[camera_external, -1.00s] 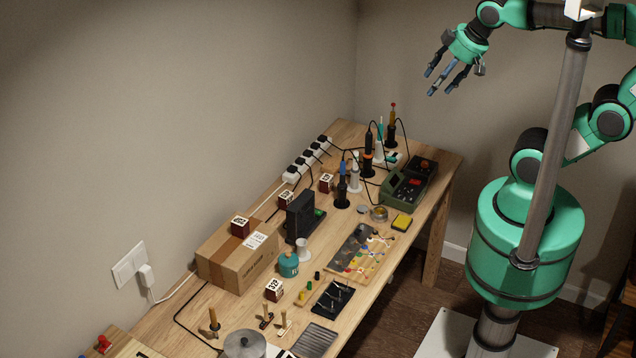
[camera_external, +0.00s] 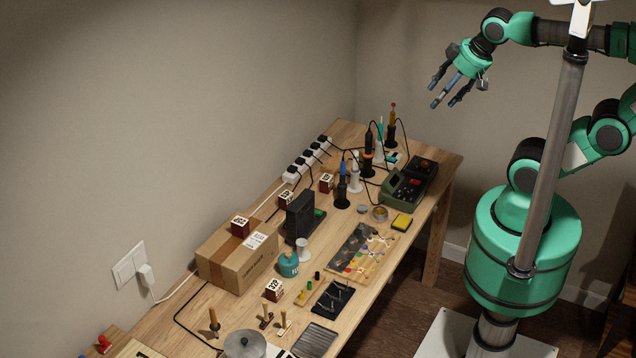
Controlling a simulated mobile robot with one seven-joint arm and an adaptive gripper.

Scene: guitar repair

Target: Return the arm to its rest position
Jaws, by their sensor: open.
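My gripper (camera_external: 449,92) is open and empty. It hangs in the air at the upper right, well above and to the right of the far end of the workbench (camera_external: 345,290), fingers pointing down and to the left. My teal arm reaches across the top right from my column. No object is between the fingers.
The air around my gripper is clear.

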